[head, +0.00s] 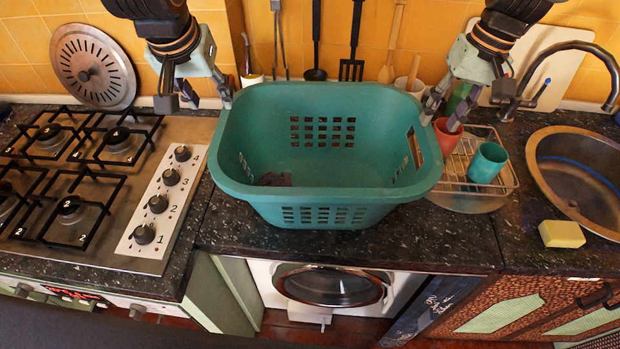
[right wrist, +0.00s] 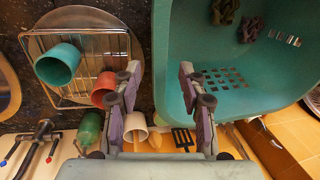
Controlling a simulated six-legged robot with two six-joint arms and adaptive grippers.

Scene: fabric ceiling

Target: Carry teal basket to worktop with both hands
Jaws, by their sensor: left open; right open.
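The teal basket (head: 330,208) sits upright on the dark speckled worktop (head: 420,240), between the hob and the sink. A crumpled dark cloth (head: 275,179) lies inside it; the right wrist view shows cloth pieces in the basket (right wrist: 285,75) too. My left gripper (head: 196,98) is open at the basket's far left corner, with a finger close to the rim. My right gripper (head: 443,112) is open at the far right corner. In the right wrist view the basket's edge shows between the fingers of this gripper (right wrist: 162,88); I cannot tell whether they touch it.
Right of the basket, a wire rack (head: 455,172) holds a teal cup (head: 487,162) and a red cup (head: 447,136). Beyond are the sink (head: 580,170) and a yellow sponge (head: 562,234). The gas hob (head: 95,180) is left. Utensils hang behind. A bare worktop strip lies in front.

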